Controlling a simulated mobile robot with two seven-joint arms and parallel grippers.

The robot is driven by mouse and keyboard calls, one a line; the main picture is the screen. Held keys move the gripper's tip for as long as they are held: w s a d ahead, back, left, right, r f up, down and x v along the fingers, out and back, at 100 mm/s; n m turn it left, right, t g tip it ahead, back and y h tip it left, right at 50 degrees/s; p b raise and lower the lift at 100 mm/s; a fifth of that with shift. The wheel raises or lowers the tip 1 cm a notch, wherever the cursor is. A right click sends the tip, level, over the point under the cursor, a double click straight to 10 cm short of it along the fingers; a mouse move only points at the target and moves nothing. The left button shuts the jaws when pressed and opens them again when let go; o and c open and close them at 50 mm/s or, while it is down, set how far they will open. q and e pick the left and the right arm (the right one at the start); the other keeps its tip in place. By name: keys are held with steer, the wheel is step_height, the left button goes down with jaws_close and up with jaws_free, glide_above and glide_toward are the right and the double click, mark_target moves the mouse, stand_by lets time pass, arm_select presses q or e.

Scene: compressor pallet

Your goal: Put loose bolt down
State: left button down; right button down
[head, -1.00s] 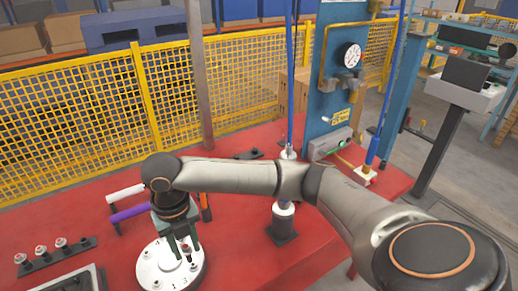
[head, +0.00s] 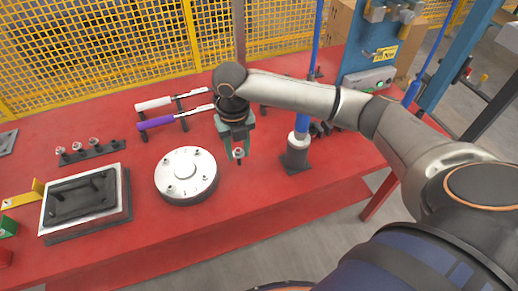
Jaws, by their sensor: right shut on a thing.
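My right gripper (head: 236,150) points down over the red table, to the right of the round white flange (head: 186,173). It is shut on a small bolt (head: 239,154), which shows between and below its fingertips. Whether the bolt touches the table is hard to tell. The white flange has several bolts or studs on its top. A dark rack (head: 91,151) with several bolts standing in it is at the left. My left gripper is not in view.
A purple-handled tool (head: 156,123) and a white-handled tool (head: 155,104) lie on holders behind the flange. A blue post on a dark base (head: 297,157) stands close right of the gripper. A dark tray (head: 85,198) lies at left. Red table (head: 215,225) in front is clear.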

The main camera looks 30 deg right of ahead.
steer(key=w+d+f, duration=0.1)
steer(key=d+f, duration=0.1)
steer(key=w+d+f+b, duration=0.1)
steer(key=d+f, duration=0.1)
steer(key=d+f+b, duration=0.1)
steer(key=d+f, duration=0.2)
steer(key=shift+w, duration=0.4)
steer(key=shift+w+d+b, duration=0.1)
steer(key=shift+d+b, duration=0.1)
steer(key=shift+b, duration=0.15)
steer(key=shift+d+f+b, duration=0.2)
steer(key=shift+f+b, duration=0.15)
steer(key=shift+b, duration=0.2)
step_height(320, 180, down, 3)
steer(key=b, duration=0.3)
steer(key=shift+r, duration=0.1)
